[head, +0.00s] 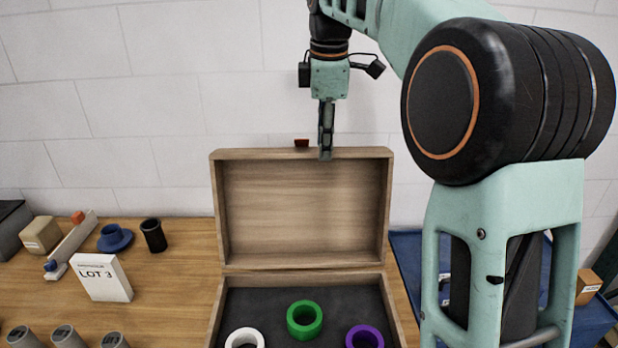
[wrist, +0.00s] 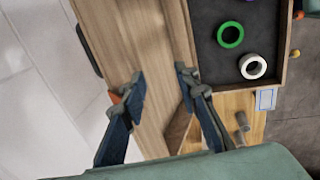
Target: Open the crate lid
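The crate lid (head: 305,205) stands roughly upright at the back of the open wooden crate (head: 218,318), its inner face showing in the head view. My gripper (head: 325,152) points down at the lid's top edge, right of its middle, with its tips slightly overlapping the edge in the picture. In the wrist view my gripper (wrist: 160,78) has its two fingers clearly apart, with the lid's wood (wrist: 135,45) showing between and beyond them. I cannot tell whether either finger touches the lid. A small red-brown piece (head: 302,142) shows just above the lid's edge.
The crate holds a white ring (head: 245,331), a green ring (head: 290,321) and a purple ring (head: 350,335). On the left are a LOT 3 sign (head: 103,278), a black cup (head: 153,236) and several grey cylinders. A blue tray (head: 405,250) lies right. The wall is close behind.

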